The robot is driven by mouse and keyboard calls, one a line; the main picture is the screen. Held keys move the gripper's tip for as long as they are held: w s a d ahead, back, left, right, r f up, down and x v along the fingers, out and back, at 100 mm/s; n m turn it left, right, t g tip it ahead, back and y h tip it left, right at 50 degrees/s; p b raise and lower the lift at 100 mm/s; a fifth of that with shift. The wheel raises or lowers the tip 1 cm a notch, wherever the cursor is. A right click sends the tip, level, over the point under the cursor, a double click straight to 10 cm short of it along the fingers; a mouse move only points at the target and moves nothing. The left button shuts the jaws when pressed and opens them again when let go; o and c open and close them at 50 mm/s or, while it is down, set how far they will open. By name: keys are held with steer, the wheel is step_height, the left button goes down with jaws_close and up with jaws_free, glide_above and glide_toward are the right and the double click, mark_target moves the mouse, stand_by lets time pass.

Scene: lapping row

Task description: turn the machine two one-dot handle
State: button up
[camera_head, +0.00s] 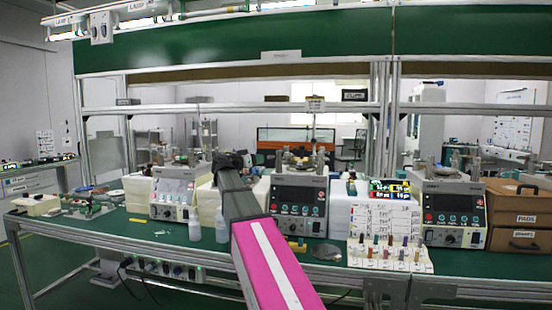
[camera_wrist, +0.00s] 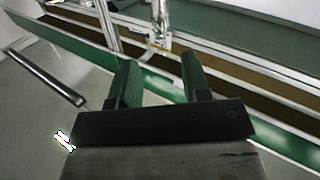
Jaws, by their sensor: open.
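Three lapping machines stand in a row on the green bench: a left one (camera_head: 174,196), a middle one (camera_head: 299,205) and a right one (camera_head: 454,210). Their number labels are too small to read. No handle with one dot can be made out on any of them. My gripper (camera_head: 228,158) is in front of the gap between the left and middle machines in the head view, partly hiding what is behind. In the wrist view my gripper (camera_wrist: 161,72) is open and empty, with the green shelf edge and a metal post beyond it. No machine is clear there.
White bottles (camera_head: 195,225) stand by the left machine. A white rack with several small coloured pieces (camera_head: 390,254) is at the front right. Brown drawers (camera_head: 517,215) stand at the far right. Metal posts (camera_head: 381,120) and a green overhead panel (camera_head: 240,42) frame the bench.

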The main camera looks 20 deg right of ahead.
mark_target(273, 157)
steer(key=x, duration=1)
steer(key=shift+w, duration=0.1)
jaws_close()
